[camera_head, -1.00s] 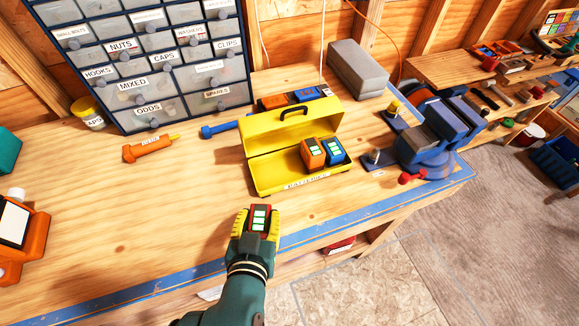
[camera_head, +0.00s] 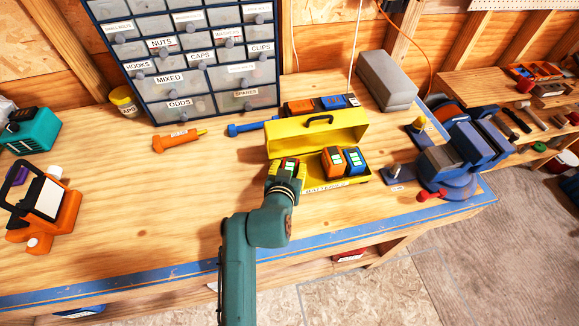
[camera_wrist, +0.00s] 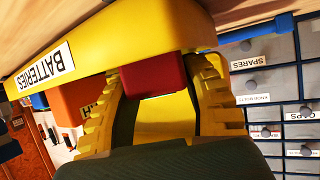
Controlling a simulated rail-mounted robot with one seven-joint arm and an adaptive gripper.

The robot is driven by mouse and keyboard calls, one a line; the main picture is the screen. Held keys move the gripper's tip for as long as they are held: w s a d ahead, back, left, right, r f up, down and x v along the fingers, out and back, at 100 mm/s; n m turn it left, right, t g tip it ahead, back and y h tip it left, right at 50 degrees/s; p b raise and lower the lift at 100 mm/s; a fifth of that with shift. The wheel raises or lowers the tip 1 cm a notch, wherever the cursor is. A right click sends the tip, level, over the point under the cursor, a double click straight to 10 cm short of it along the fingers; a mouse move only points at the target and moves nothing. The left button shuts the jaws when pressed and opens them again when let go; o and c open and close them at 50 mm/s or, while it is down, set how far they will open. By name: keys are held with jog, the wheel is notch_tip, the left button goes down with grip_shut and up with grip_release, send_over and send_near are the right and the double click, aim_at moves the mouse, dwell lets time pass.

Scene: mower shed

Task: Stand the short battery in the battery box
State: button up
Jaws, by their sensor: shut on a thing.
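The battery box (camera_head: 317,133) is yellow with its lid open at the back, and stands on the bench. Its front wall with the BATTERIES label (camera_wrist: 55,62) appears upside down in the wrist view. An orange battery (camera_head: 333,162) and a blue battery (camera_head: 356,160) stand in its right part. My gripper (camera_head: 287,178) is shut on a red battery (camera_head: 289,164) with pale green bars on top. It is at the left part of the box. In the wrist view the red battery (camera_wrist: 153,84) sits between the yellow ridged fingers, close to the front wall. I cannot tell whether it touches the box.
A drawer cabinet (camera_head: 190,60) stands behind. An orange tool (camera_head: 178,141) and a blue tool (camera_head: 248,129) lie left of the box. Charger-like blocks (camera_head: 318,104) are behind it. A blue vise (camera_head: 455,155) is to the right.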

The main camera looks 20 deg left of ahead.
jog(key=shift+f, duration=0.2)
jog(key=o, duration=1.2)
jog(key=shift+r, duration=0.1)
